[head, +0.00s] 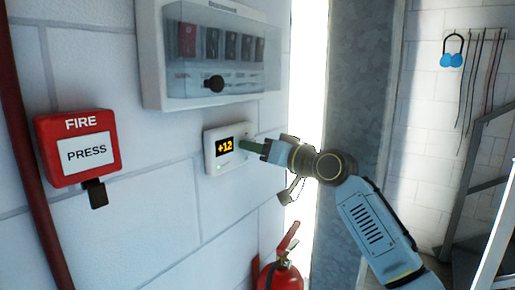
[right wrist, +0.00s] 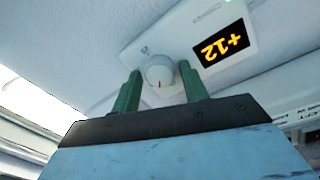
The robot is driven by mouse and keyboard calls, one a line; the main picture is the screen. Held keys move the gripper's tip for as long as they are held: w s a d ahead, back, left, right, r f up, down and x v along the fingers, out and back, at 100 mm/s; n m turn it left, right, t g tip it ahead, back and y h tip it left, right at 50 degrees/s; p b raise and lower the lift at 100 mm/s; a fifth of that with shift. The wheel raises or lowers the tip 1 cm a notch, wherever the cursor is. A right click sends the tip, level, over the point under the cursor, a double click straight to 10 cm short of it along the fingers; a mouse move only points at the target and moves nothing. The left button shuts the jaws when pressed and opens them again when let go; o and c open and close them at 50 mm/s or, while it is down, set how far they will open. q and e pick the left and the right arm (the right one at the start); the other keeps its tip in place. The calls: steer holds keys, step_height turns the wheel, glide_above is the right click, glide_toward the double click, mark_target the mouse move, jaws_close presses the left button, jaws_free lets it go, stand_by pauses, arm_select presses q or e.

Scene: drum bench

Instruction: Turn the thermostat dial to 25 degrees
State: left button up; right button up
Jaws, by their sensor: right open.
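The white thermostat (head: 212,164) is on the white block wall, and its display (head: 225,146) reads +12 in orange. In the right wrist view the display (right wrist: 221,44) appears upside down beside the round white dial (right wrist: 160,71), which has a small dark mark. My right gripper (head: 246,146) reaches the thermostat from the right. Its green fingers (right wrist: 158,90) are open, one on each side of the dial, with gaps visible between fingers and dial. In the head view the fingers hide the dial. My left gripper is not in view.
A breaker box (head: 215,55) with a clear cover is above the thermostat. A red fire call box (head: 78,147) is to the left, beside a red pipe (head: 28,150). A red extinguisher (head: 279,275) stands below.

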steer(key=c, duration=0.7)
steer(key=shift+w+d+r+m+g+y+p, duration=0.15)
steer(key=shift+m+g+p, duration=0.3)
steer(key=shift+m+p, duration=2.9)
steer(key=shift+a+f+m+g+y+p, duration=0.3)
steer(key=shift+m+p, duration=1.4)
steer(key=shift+m, duration=3.35)
steer(key=shift+w+d+r+m+g+y+p, duration=0.1)
steer(key=shift+d+r+m+g+p, duration=0.3)
steer(key=shift+m+p, duration=2.95)
steer(key=shift+a+f+m+b, duration=0.1)
steer(key=shift+f+m+b, duration=0.1)
steer(key=shift+m+b, duration=0.7)
steer(key=o, duration=0.7)
